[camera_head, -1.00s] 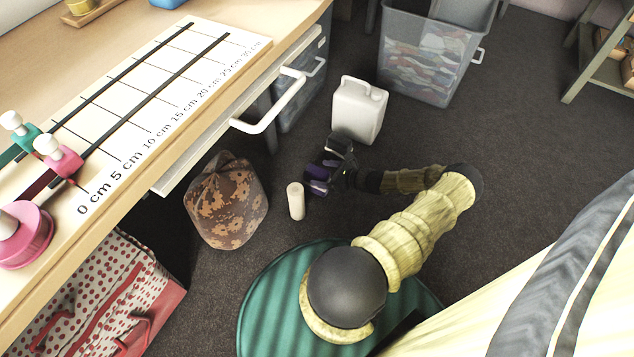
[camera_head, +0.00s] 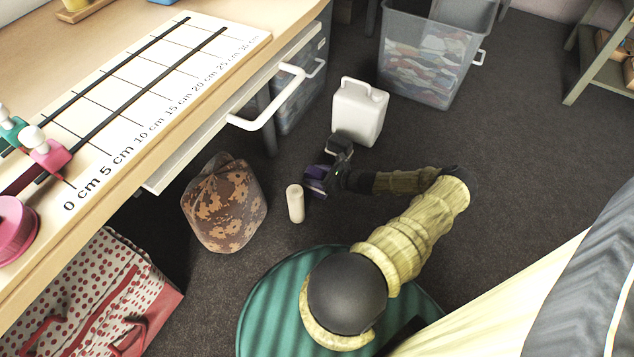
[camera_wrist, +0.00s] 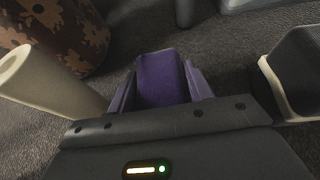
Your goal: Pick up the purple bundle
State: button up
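The purple bundle (camera_head: 314,176) is low near the floor, between the white cylinder and the white jug. My gripper (camera_wrist: 160,85) is at the bundle, with one purplish finger on each side of it in the wrist view. The bundle (camera_wrist: 161,78) fills most of the space between the fingers. The wrist view does not show clearly whether the fingers press on it. In the head view my gripper hides part of the bundle.
A white cylinder (camera_head: 295,204) stands just left of my gripper, and a brown patterned bag (camera_head: 224,205) stands beyond it. A white jug (camera_head: 359,112) stands close behind. The desk (camera_head: 215,90) overhangs on the left. Carpet to the right (camera_head: 530,150) is clear.

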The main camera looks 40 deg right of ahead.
jog(key=c, duration=0.3)
notch_tip(320, 180, up, 10)
jog(key=p, duration=0.6)
jog(key=shift+p, duration=0.3)
